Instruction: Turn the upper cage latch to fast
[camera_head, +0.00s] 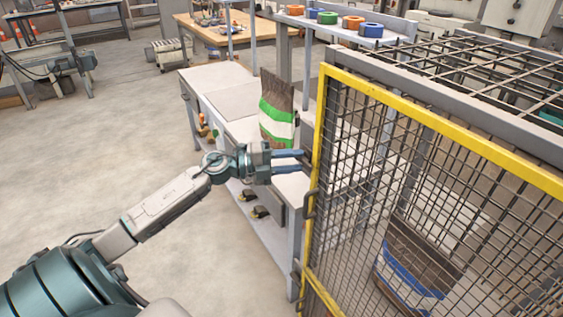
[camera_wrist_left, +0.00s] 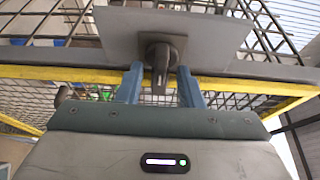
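The upper cage latch (camera_wrist_left: 160,52) is a dark knob with a short lever on a grey plate (camera_wrist_left: 215,30), seen in the left wrist view. Its lever points toward my gripper and sits between the two blue fingers, with a visible gap on each side. My left gripper (camera_wrist_left: 160,78) is open around the lever. In the head view my left gripper (camera_head: 305,161) reaches the left edge of the yellow cage frame (camera_head: 318,130); the latch cannot be made out there. My right gripper is in neither view.
The mesh cage (camera_head: 440,170) fills the right side, with a brown and blue bag (camera_head: 415,265) behind its mesh. A dark handle (camera_head: 309,205) sits lower on the frame. A green and white bag (camera_head: 277,115) stands on the bench (camera_head: 215,78) behind my gripper.

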